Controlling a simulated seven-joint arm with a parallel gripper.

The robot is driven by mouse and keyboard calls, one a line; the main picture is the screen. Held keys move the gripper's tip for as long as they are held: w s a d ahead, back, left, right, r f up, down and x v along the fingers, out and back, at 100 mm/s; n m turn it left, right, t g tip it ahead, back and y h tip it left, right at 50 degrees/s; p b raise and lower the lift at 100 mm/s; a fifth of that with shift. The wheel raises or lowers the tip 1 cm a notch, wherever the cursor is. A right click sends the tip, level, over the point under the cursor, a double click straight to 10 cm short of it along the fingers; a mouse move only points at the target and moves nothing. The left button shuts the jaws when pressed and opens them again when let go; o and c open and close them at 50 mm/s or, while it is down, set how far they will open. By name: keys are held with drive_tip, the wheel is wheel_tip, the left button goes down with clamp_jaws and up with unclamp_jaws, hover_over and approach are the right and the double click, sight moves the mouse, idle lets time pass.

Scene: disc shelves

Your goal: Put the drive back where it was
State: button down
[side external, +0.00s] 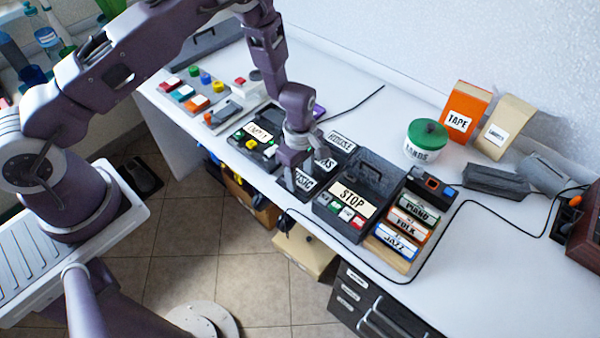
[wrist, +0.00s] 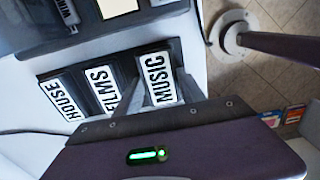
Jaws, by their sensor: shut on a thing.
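My gripper (wrist: 155,95) is shut on a black drive with a white MUSIC label (wrist: 153,79). In the side external view my gripper (side external: 291,178) points down at the front edge of the white desk, and the MUSIC label (side external: 304,181) shows beside it. I cannot tell whether the MUSIC drive is seated or slightly raised.
A dark box with a STOP panel (side external: 365,178) stands close on the right, and a button box (side external: 258,134) on the left. Beyond STOP is a rack of PIANO, FOLK and JAZZ cases (side external: 402,230). A black cable (side external: 440,245) crosses the desk at right.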

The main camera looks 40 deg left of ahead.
drive_tip(key=c, duration=0.7)
unclamp_jaws()
wheel_tip(320, 180, up, 13)
wheel_tip(320, 180, up, 9)
drive_tip(key=m+t+h, duration=0.1)
drive_tip(key=m, duration=0.2)
hover_over(300, 178)
drive_tip(key=s, duration=0.2)
drive_tip(key=s+a+r+m+t, duration=0.15)
drive_tip(key=s+r+m, duration=0.4)
drive_tip(key=r, duration=0.55)
drive_tip(key=s+a+r+m+t, duration=0.1)
drive_tip(key=s+r+m, duration=0.1)
drive_tip(key=s, duration=0.3)
drive_tip(key=s+a+r+m+t, duration=0.1)
drive_tip(key=s+a+r+m, duration=0.1)
drive_tip(key=s+m, duration=0.2)
drive_tip(key=s+a+r+m+t+y, duration=0.1)
drive_tip(key=s+r+m, duration=0.1)
drive_tip(key=s, duration=0.6)
drive_tip(key=shift+s+a+m, duration=0.25)
drive_tip(key=shift+a+m, duration=0.1)
drive_tip(key=shift+m, duration=0.4)
